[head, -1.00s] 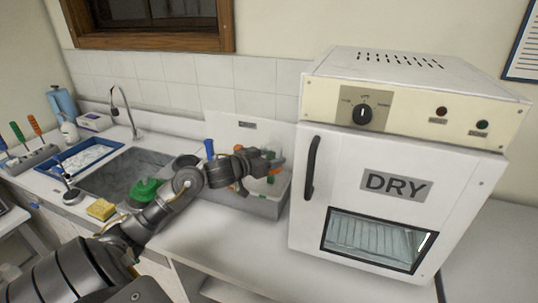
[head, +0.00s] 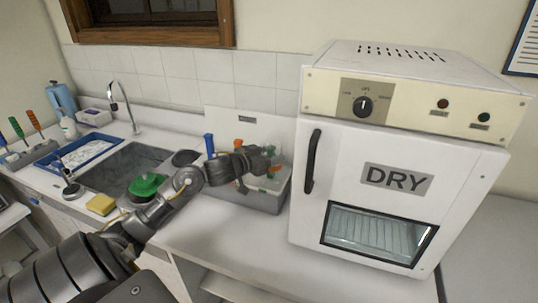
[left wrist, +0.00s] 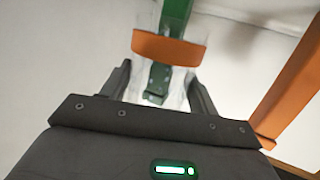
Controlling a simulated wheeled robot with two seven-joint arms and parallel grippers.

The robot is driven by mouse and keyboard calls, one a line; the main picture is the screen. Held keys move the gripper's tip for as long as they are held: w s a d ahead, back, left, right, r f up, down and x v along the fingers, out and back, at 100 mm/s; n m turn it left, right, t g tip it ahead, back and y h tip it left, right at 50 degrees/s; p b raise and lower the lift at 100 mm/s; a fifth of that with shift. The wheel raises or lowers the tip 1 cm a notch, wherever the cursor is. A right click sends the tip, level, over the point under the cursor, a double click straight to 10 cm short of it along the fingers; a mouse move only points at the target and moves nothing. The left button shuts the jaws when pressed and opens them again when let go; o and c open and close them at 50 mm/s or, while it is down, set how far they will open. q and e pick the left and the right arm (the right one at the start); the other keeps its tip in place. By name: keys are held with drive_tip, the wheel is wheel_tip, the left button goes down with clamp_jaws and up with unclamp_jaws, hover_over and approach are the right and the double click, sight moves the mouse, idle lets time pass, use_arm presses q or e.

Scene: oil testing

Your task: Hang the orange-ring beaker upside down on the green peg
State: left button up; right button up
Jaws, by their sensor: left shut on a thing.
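In the head view my left gripper (head: 268,163) is over the grey peg rack (head: 245,200), left of the dryer. In the left wrist view the clear beaker with the orange ring (left wrist: 168,47) is between the two fingers of my left gripper (left wrist: 158,92), which is shut on it. A green peg (left wrist: 176,12) rises beyond the orange ring, and dark green also shows through the glass. I cannot tell whether the peg is inside the beaker or behind it. In the head view the arm mostly hides the beaker. My right gripper is not in view.
An orange peg (left wrist: 290,85) stands close to the right of my gripper in the wrist view. A blue peg (head: 209,145) is at the rack's left. The white dryer (head: 395,180) stands close on the right. The sink (head: 110,172), a green object (head: 147,185) and a yellow sponge (head: 101,205) are left.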

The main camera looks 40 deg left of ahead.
use_arm(q)
drive_tip(key=shift+f, duration=0.35)
drive_tip(key=o, duration=1.1)
drive_tip(key=shift+c, duration=0.2)
drive_tip(key=shift+s, duration=0.5)
drive_tip(key=d+b+v, duration=0.1)
drive_tip(key=v, duration=0.9)
drive_tip(key=shift+a, duration=0.45)
drive_tip(key=shift+w+r, duration=0.1)
